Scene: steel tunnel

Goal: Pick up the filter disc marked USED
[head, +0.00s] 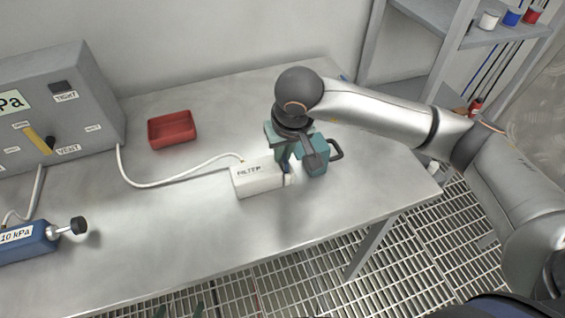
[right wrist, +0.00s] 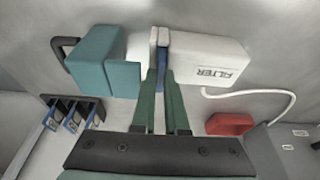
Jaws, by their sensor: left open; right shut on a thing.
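The white box lettered FILTER (head: 258,178) lies on the steel bench and also shows in the right wrist view (right wrist: 205,60). A thin blue piece (right wrist: 161,88), likely the disc, stands at its end beside a small white end piece (right wrist: 153,45). No USED mark is legible. My right gripper (head: 287,165) points down at that end of the box. Its green fingers (right wrist: 162,80) are shut on the blue piece. Only the tips of my left gripper (head: 180,310) show, low at the bottom edge, apart and empty, well away from the box.
A teal container with a dark handle (head: 314,158) stands close beside the right gripper. A white hose runs from the box to a grey panel (head: 75,110). A red tray (head: 172,130) sits behind. The bench front is clear.

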